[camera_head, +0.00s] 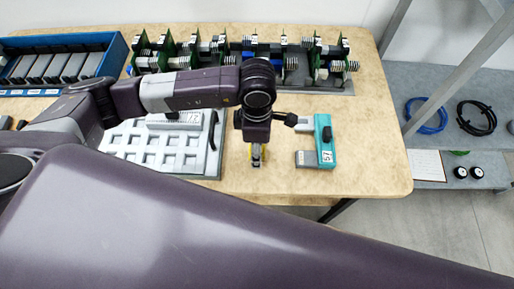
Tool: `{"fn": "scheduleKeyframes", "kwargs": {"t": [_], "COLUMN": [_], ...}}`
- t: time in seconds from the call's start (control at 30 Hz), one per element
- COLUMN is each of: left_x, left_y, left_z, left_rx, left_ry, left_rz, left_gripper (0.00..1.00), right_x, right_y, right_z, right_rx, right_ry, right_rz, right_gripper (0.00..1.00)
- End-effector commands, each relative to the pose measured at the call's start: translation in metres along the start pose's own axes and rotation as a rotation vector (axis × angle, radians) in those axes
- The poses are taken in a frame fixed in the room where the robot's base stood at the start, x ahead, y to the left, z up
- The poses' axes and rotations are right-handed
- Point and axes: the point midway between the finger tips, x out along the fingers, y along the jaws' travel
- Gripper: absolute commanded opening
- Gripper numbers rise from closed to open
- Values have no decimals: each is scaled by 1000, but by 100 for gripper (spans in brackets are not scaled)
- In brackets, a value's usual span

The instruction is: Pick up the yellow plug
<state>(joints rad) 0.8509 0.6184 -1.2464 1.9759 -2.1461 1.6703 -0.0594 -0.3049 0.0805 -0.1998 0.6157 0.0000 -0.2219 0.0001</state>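My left gripper (256,158) points down over the table, between the grey slotted tray and the teal module. A small yellow thing, likely the yellow plug (263,153), shows at the fingertips, mostly hidden by them. I cannot tell whether the fingers are closed on it or only around it, nor whether it touches the table. My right gripper is not in view.
A grey slotted tray (150,155) lies left of the gripper. A teal module (324,140) with a grey block (305,158) is to the right. Circuit-board racks (300,75) and a blue bin (112,58) stand behind. The table's right end is clear. A shelf (460,150) holds cable coils.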

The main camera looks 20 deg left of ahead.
Motion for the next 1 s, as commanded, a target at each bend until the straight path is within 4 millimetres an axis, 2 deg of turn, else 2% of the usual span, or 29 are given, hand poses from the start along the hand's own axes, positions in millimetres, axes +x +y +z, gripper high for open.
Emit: {"fn": "scheduleKeyframes", "kwargs": {"t": [0.1,0.23,0.67,1.0], "left_x": [2,2,1,-2], "left_y": [0,0,0,1], "left_z": [0,0,0,0], "left_rx": [1,1,0,0], "left_ry": [-1,-1,-1,-1], "left_rz": [0,0,1,2], "left_gripper": [54,52,5,4], "right_x": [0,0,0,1], "right_y": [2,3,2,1], "right_z": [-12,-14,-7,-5], "right_rx": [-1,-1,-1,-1], "right_ry": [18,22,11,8], "right_rz": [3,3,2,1], "right_gripper": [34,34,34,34]}}
